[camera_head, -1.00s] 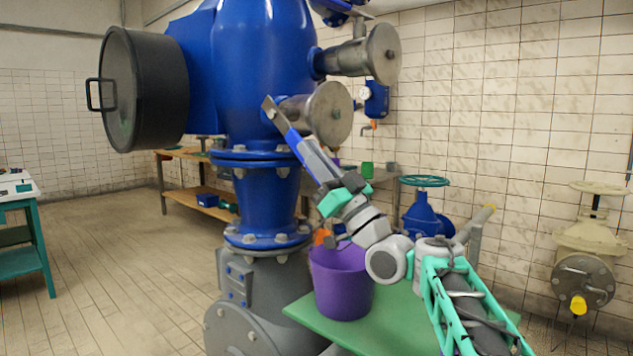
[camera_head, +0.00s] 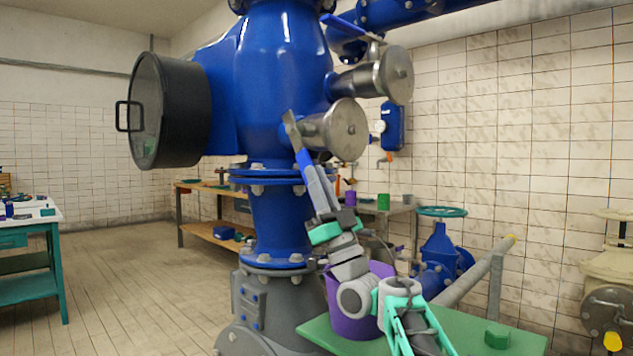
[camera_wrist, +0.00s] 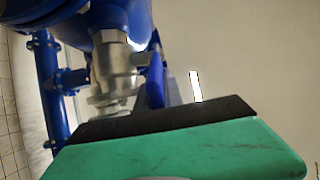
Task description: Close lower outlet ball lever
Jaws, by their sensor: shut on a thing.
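The lower outlet (camera_head: 316,133) is a metal stub with a round flange on the blue vessel's right side. Its ball lever (camera_head: 303,158) has a grey metal top end and a blue handle that hangs down, tilted slightly to the lower right. My gripper (camera_head: 313,180) is shut on the lower part of the handle, coming from below. The fingers hide the handle's lower end. In the wrist view, a blue strip (camera_wrist: 154,82), likely the handle, shows behind my dark and green gripper part, beside a metal valve body (camera_wrist: 115,65).
The upper outlet (camera_head: 362,79) has its own blue lever (camera_head: 345,27) just above. A purple bucket (camera_head: 345,312) stands on a green table (camera_head: 468,335) below my gripper. A black round cover (camera_head: 172,110) sits left of the vessel. The floor at left is open.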

